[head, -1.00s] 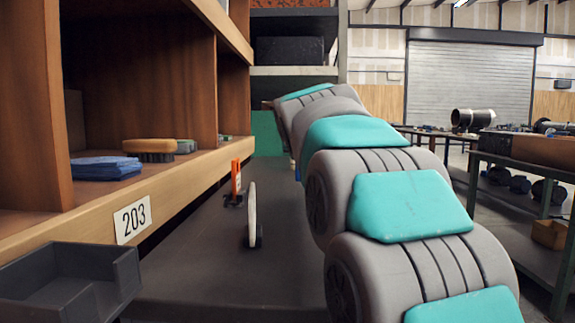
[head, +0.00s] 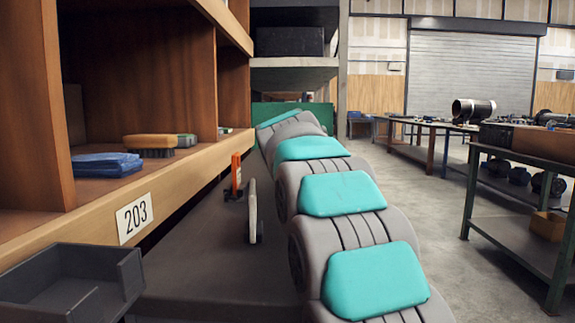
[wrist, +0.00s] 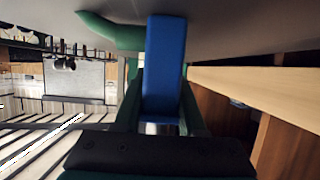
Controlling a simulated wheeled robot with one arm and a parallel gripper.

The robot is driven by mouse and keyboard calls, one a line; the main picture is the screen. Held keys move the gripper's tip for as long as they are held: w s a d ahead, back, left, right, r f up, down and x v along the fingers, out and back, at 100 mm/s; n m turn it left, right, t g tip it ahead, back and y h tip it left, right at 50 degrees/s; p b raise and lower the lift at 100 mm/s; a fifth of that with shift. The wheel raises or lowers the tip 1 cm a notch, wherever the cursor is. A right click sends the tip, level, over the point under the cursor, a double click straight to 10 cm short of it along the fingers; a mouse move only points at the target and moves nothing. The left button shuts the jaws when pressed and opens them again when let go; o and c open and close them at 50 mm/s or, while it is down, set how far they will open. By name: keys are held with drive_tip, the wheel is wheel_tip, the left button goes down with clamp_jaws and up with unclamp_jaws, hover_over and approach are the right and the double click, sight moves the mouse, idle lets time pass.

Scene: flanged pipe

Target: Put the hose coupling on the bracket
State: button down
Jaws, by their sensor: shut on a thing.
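My gripper (wrist: 161,110) shows in the wrist view with its two dark green fingers on either side of a long blue piece (wrist: 165,62), which appears to be the hose coupling. It is shut on this piece. A small silvery part (wrist: 160,128) shows at the piece's near end. A curved green part (wrist: 112,32) lies to the left of the blue piece's far end; I cannot tell whether they touch. In the head view my arm hides the gripper and the blue piece. I cannot make out the bracket for certain.
On the dark bench (head: 200,275) stand an orange upright piece (head: 236,172) and a pale upright disc (head: 252,208), left of my arm. A wooden shelf (head: 190,165) and grey tray (head: 70,280) border the left.

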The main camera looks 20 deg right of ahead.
drive_tip(key=shift+r, duration=0.1)
drive_tip(key=shift+c, duration=2.4)
unclamp_jaws()
